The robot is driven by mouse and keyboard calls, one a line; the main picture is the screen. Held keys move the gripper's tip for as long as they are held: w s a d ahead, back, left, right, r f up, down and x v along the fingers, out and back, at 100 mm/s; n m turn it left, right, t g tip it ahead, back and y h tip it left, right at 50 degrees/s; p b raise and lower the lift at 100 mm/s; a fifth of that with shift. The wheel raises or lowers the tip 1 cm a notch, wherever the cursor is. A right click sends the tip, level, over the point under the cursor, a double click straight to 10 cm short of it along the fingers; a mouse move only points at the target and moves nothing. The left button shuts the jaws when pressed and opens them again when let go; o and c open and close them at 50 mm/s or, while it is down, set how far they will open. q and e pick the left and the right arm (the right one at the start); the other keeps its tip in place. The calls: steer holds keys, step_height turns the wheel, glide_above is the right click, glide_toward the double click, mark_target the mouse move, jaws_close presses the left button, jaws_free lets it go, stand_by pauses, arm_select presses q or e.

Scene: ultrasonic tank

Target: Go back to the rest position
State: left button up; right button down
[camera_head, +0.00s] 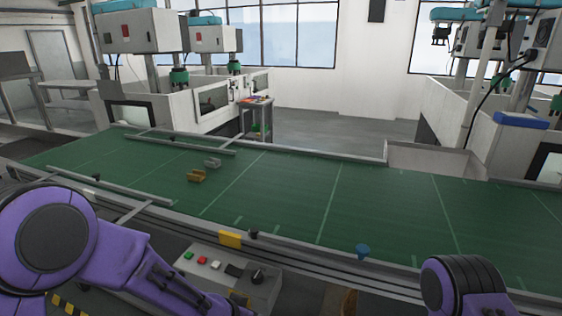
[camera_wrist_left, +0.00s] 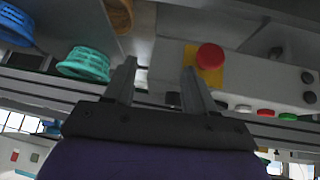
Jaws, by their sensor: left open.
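My left gripper (camera_wrist_left: 160,72) shows in the left wrist view, its two grey fingers spread apart with nothing between them. It is not visible in the head view, where my purple left arm (camera_head: 150,265) reaches in from the lower left. Of my right arm, only a purple and black part (camera_head: 465,290) shows at the lower right. My right gripper is out of view.
A green conveyor (camera_head: 290,190) crosses in front, carrying a brown piece (camera_head: 196,176) and a grey piece (camera_head: 212,163). A control box (camera_head: 215,275) stands near my left arm. A red button (camera_wrist_left: 210,57) and teal basket-like part (camera_wrist_left: 84,64) appear beyond the fingers.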

arm_select(q)
steer(key=s+a+f+n+y+b, duration=0.3)
steer(key=s+a+f+n+y, duration=0.2)
steer(key=s+a+f+n, duration=0.75)
steer(key=s+a+f+g+y+b, duration=0.1)
steer(key=s+a+f, duration=0.3)
steer(key=s, duration=0.4)
steer(key=s+a+f+g+y, duration=0.1)
steer(key=s+a+f, duration=0.3)
steer(key=s, duration=0.4)
steer(key=shift+s+a+f+m+g+b, duration=0.2)
steer(key=shift+a+f+m+g+b, duration=0.25)
steer(key=shift+a, duration=0.25)
arm_select(e)
step_height(320, 180, down, 6)
steer(key=shift+r, duration=0.2)
